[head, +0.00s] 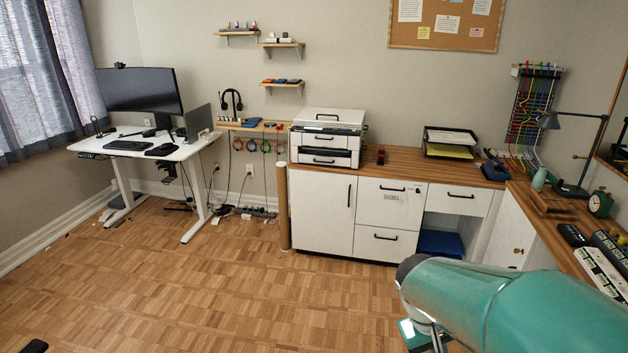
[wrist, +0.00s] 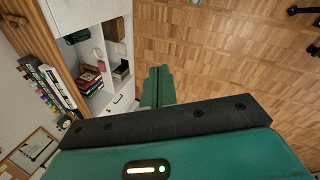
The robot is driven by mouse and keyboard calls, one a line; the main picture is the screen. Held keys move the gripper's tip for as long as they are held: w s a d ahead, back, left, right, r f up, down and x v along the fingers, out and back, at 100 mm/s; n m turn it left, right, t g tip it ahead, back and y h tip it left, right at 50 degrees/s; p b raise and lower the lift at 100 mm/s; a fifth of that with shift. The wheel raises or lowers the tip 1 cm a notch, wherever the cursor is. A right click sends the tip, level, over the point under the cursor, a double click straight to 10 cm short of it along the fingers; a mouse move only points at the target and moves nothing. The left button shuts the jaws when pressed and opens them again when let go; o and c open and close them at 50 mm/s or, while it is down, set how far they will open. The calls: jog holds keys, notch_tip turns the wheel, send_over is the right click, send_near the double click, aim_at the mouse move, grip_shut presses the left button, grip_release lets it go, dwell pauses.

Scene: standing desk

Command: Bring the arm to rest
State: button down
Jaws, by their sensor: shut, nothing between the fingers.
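My arm (head: 520,305) is in the lower right of the head view, teal with a dark end cap, above the floor and in front of the white cabinets. My gripper (wrist: 158,85) shows in the wrist view. Its two teal fingers lie together, shut and empty, over bare parquet floor.
White cabinets (head: 321,212) with a wooden top line the back and right, bearing a printer (head: 327,138) and paper tray (head: 450,142). A standing desk (head: 145,142) with a monitor is at the left. An open shelf holds books (wrist: 88,80). The middle parquet floor (head: 200,285) is clear.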

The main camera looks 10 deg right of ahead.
jog(key=s+a+r+t+y, duration=0.4)
jog(key=a+r+t, duration=0.2)
jog(key=a+r, duration=0.5)
jog(key=a, duration=0.4)
jog(key=shift+n, duration=0.3)
jog(key=shift+s, duration=0.1)
